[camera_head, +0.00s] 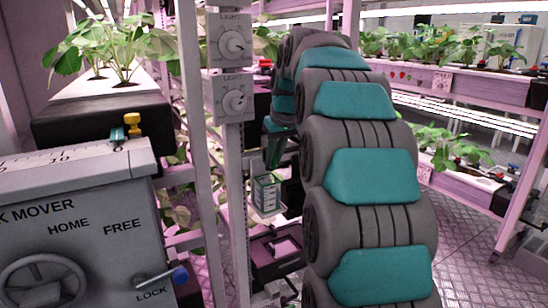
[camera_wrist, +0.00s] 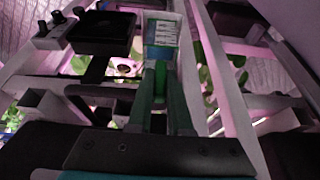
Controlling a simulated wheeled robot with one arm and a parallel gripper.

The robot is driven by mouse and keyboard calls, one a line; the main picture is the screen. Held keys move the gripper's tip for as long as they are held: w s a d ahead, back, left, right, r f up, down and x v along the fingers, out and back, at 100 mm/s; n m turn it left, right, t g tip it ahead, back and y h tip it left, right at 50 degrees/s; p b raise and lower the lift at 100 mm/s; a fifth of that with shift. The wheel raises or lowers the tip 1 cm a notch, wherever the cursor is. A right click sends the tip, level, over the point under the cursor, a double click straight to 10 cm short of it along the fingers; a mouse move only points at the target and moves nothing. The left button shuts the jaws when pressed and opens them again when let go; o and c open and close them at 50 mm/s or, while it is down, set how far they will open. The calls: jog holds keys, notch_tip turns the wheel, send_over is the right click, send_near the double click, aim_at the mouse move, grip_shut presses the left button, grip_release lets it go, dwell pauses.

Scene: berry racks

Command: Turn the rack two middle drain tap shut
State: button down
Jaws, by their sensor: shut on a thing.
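My gripper (camera_head: 274,155) hangs behind my arm in the head view, with green fingers pointing down. In the wrist view the fingers (camera_wrist: 160,85) are close together, with a small labelled white-and-teal box (camera_wrist: 162,35) lined up at their tips. The box (camera_head: 266,192) also shows just below the fingers in the head view; they appear shut on it, though the contact is partly hidden. A yellow tap (camera_head: 132,120) stands on the left rack's dark end. A small blue tap (camera_head: 513,167) is on the right rack's lower tier. I cannot tell which is rack two's middle drain tap.
A grey rack mover console (camera_head: 80,215) with a wheel and blue-knobbed lever fills the lower left. Two light dial boxes (camera_head: 229,40) sit on the post beside my arm. A dark tray (camera_wrist: 103,35) lies near the gripper. Open floor (camera_head: 470,240) shows at the right.

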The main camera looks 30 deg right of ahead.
jog(key=shift+y, duration=0.3)
jog(key=y+p, duration=0.1)
jog(key=y, duration=0.1)
jog(key=shift+d+m+y, duration=0.1)
jog(key=shift+m+y, duration=0.3)
jog(key=y, duration=0.3)
jog(key=m+y, duration=0.1)
jog(key=y, duration=0.1)
jog(key=shift+d+f+p, duration=0.2)
jog(key=shift+d+p, duration=0.05)
jog(key=shift+p, duration=0.15)
jog(key=y, duration=0.2)
jog(key=m+y, duration=0.1)
jog(key=y, duration=0.1)
jog(key=shift+d+f+t, duration=0.15)
jog(key=shift+t, duration=0.15)
jog(key=shift+f+m+t+y, duration=0.1)
jog(key=shift+m+t+y, duration=0.3)
jog(key=shift+y, duration=0.65)
jog(key=shift+m+t+y, duration=0.2)
jog(key=shift+m+y, duration=0.3)
jog(key=shift+y, duration=0.55)
jog(key=c, duration=0.8)
grip_release()
jog(key=shift+c, duration=0.2)
